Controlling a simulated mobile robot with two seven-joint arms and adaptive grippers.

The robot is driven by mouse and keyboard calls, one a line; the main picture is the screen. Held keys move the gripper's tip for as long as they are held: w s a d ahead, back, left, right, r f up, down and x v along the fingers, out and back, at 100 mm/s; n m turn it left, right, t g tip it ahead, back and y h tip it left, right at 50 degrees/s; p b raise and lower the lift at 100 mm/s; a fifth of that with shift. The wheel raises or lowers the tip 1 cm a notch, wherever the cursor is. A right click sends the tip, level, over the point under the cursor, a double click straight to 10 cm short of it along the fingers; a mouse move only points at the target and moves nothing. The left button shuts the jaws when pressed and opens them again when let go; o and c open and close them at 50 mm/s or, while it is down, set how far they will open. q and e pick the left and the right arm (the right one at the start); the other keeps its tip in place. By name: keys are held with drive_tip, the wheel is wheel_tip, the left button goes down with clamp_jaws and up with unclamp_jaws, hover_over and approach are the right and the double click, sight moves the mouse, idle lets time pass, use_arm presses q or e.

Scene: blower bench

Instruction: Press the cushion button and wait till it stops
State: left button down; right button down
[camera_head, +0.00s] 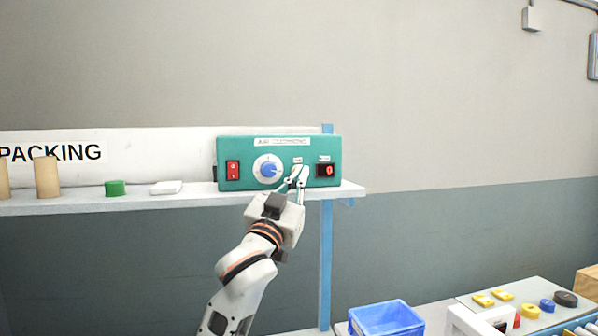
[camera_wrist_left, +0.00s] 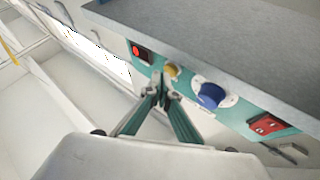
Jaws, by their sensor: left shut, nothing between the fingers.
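A teal control box (camera_head: 250,184) labelled "AIR CUSHIONS" stands on the shelf. Its front carries a red rocker switch (camera_head: 232,171), a blue dial (camera_head: 268,169) and a small dark display with a red digit (camera_head: 326,171). A round yellow button (camera_wrist_left: 171,69) sits between the dial and the display in the left wrist view; in the head view my fingers mostly cover it. My left gripper (camera_head: 298,171) is shut and empty, its fingertips (camera_wrist_left: 163,80) right at the button. I cannot tell whether they touch it. My right gripper is out of view.
The shelf (camera_head: 120,203) also holds brown rolls (camera_head: 46,177), a green piece (camera_head: 115,188) and a white piece (camera_head: 166,187) left of the box. A blue bin (camera_head: 386,320) and a white bench with coloured discs (camera_head: 547,305) stand low on the right.

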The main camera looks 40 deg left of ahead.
use_arm(q)
drive_tip(key=shift+s+d, duration=0.25)
drive_tip(key=shift+d, duration=0.05)
drive_tip(key=shift+s+d+p, duration=0.95)
drive_tip(key=shift+s+d, duration=0.7)
drive_tip(key=shift+d, duration=0.25)
